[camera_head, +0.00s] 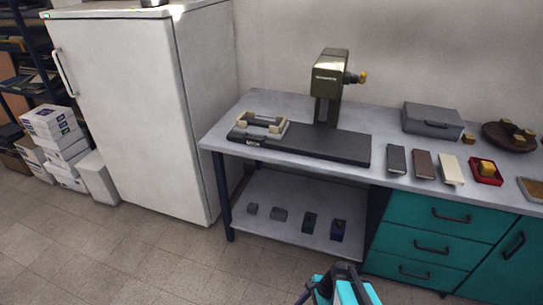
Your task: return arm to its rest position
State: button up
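My arm, cyan and black, shows at the bottom edge of the head view, right of centre, with my gripper (342,285) cut off by the frame. It is low, in front of the workbench (222,142) and apart from it. I cannot make out the fingertips or whether they are open or shut. I see nothing held in it.
A dark green machine (329,85) stands behind a black base plate (320,146) on the bench. A grey case (432,121), small boxes and a red tray (486,171) are on the right. A white fridge (125,110) stands left. The tiled floor (150,255) is clear.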

jog(key=s+d+f+n+g+h, duration=0.1)
jog(key=s+d+n+h, duration=0.1)
jog(key=s+n, duration=0.4)
jog(key=s+d+f+n+g+h, duration=0.2)
jog(key=s+n, duration=0.5)
jog(key=n, duration=0.4)
jog(key=shift+s+d+f+g+h, duration=0.25)
jog(key=shift+s+d+g+h, duration=0.05)
jog(key=shift+d+h, duration=0.45)
